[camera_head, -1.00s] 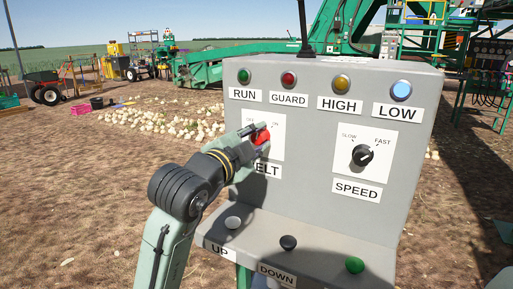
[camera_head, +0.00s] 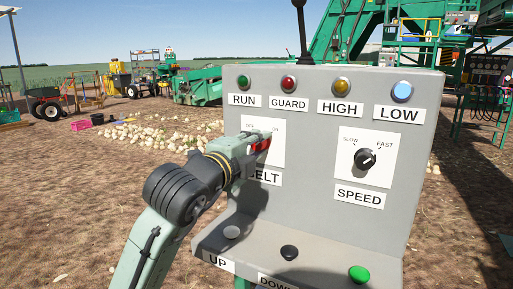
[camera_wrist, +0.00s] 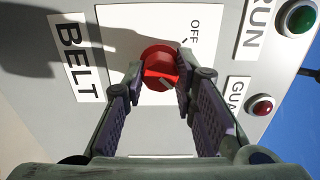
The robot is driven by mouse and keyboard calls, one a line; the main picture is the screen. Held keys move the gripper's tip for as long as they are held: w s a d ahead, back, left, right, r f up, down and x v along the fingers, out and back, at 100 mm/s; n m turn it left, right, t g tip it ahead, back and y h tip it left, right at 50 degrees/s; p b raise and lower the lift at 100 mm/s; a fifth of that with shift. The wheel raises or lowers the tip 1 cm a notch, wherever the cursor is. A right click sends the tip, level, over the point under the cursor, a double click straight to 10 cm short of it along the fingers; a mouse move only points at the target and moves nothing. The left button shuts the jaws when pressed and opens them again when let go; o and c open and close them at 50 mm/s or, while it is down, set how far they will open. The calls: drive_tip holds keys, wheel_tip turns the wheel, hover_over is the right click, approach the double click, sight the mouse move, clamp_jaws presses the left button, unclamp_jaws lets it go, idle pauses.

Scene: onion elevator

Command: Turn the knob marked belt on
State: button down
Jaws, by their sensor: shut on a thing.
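The red belt knob (camera_head: 260,145) is on a white plate (camera_head: 277,155) on the front of a grey control panel, above the BELT label (camera_head: 266,176). My gripper (camera_head: 258,146) is at the knob and covers much of it and of the plate. In the wrist view the red knob (camera_wrist: 158,66) sits between the two fingertips of my gripper (camera_wrist: 157,77), which is shut on its raised grip. The OFF mark (camera_wrist: 194,31) shows there beside the knob. The ON mark is not visible in the wrist view, so I cannot tell the exact setting.
The black speed knob (camera_head: 365,159) is to the right on the same panel. RUN, GUARD, HIGH and LOW lamps line the top.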

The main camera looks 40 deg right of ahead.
idle(0.3)
drive_tip(key=c, duration=1.3)
unclamp_jaws()
drive_tip(key=shift+a, duration=0.1)
drive_tip(key=v, duration=1.2)
